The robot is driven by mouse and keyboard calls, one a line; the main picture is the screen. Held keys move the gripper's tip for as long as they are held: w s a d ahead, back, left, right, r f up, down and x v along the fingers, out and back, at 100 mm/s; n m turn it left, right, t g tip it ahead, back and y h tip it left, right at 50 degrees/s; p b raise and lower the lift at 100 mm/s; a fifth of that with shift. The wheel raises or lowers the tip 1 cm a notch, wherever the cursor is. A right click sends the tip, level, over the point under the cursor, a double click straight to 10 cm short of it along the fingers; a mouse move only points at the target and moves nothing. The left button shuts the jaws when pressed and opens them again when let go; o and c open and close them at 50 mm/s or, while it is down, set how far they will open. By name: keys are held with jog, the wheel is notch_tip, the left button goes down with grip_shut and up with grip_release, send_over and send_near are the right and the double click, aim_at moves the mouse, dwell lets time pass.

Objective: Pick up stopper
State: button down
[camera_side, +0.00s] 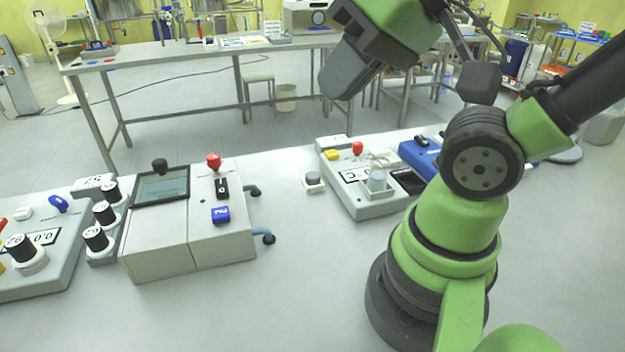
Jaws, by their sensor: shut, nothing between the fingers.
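A small grey round piece (313,178) sits on a white square base on the bench, left of the right-hand scale-like device; it may be the stopper, but it is too small to be sure. My gripper (340,78) is the grey end below the green wrist at the top centre. It is tilted down to the left, shut and empty, high above the bench and apart from the grey piece. Its fingertips do not show clearly.
A small clear vessel (377,181) stands on the white device (352,205). A grey control box (188,238) with a screen stands left of centre. Several black-capped knobs or jars (104,214) stand further left. The bench front is clear.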

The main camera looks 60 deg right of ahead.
dwell(0.3)
jog(key=c, duration=0.9)
grip_release()
jog(key=shift+c, duration=0.2)
